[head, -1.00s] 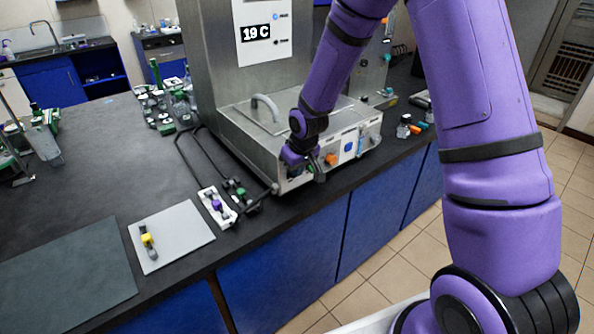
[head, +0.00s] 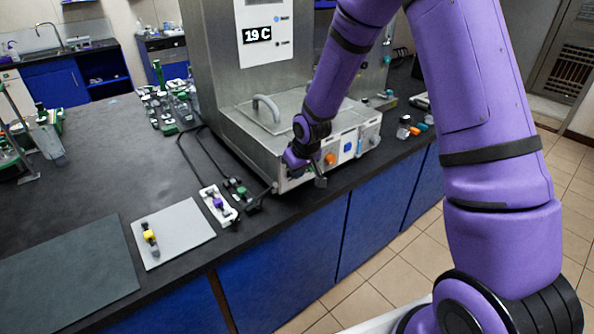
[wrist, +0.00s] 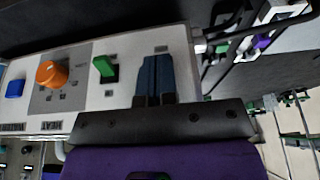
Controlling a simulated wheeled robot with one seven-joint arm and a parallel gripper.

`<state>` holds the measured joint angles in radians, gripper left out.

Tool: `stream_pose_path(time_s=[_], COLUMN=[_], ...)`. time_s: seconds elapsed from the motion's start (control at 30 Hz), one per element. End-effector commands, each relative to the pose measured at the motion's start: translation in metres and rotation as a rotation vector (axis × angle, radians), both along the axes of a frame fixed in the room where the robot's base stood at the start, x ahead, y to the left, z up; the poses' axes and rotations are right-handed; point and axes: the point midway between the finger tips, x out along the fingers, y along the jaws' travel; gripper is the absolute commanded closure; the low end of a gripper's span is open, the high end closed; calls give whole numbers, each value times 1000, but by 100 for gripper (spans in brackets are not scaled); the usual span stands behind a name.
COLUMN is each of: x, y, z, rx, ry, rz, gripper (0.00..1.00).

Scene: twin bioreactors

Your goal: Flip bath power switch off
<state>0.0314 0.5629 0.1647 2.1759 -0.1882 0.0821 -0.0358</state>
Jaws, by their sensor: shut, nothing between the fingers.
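The metal water bath (head: 268,118) stands on the bench, with its control panel on the front face. In the wrist view, the panel (wrist: 125,97) carries a green switch (wrist: 104,66), which sticks up from a dark slot. In the head view, my gripper (head: 319,181) is at the left end of the bath's front, and my wrist hides that part of the panel.
An orange knob (wrist: 52,74) and a blue button (wrist: 15,88) lie left of the switch in the wrist view. A white holder (head: 218,206) and a grey plate (head: 190,243) lie on the bench left of the bath.

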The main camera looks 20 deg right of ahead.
Motion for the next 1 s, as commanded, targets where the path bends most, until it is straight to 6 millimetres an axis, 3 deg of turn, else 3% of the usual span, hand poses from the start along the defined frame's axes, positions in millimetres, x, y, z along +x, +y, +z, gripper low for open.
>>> stream_pose_path(time_s=[0.37,1.0], x=[-3,-6], y=[-1,-2], z=[-5,-11], rx=[71,70], ry=[-216,-215], rz=[-1,0], gripper=[100,100])
